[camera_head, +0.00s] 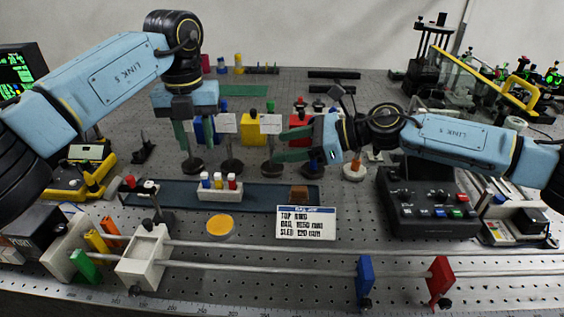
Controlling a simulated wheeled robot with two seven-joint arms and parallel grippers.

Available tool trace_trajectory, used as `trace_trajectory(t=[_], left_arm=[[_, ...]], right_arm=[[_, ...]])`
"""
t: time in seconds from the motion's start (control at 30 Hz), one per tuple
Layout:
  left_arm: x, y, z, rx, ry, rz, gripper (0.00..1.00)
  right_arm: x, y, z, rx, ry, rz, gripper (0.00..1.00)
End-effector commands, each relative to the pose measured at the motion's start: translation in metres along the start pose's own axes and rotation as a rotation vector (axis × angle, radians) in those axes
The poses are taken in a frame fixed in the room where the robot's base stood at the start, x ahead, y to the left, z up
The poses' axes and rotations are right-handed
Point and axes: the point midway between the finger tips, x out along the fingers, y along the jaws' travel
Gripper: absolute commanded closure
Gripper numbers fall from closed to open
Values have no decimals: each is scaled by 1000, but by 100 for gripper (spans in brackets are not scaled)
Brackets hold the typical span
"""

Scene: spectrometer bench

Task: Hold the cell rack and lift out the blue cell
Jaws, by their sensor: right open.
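The cell rack (220,193) is a small white block on a dark blue mat, left of the picture's centre. The blue cell (205,179) stands upright at the left in its row, beside a yellow cell (218,180) and a red cell (232,181). My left gripper (195,143) points down above and behind the rack, apart from it, its green fingers spread and empty. My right gripper (277,146) points left, to the right of and above the rack, its green fingers apart with nothing held. Neither gripper touches the rack.
The mat (265,193) also bears a brown block (299,194). A white sign (305,223) and an orange disc (221,227) lie in front. Filters on stands, one yellow (252,125), are behind. A black control box (428,203) stands right; rails cross the front.

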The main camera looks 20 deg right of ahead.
Motion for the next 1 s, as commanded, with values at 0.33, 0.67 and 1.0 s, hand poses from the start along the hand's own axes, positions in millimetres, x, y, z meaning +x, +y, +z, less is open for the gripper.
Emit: trace_trajectory(t=[0.33, 0.67, 1.0], left_arm=[[0, 0, 0, 0, 0, 0, 64], [0, 0, 0, 0, 0, 0, 64], [0, 0, 0, 0, 0, 0, 64]], right_arm=[[33, 33, -38, 0, 63, 111, 42], [89, 39, -40, -1, 62, 110, 42], [144, 44, -44, 0, 61, 106, 42]])
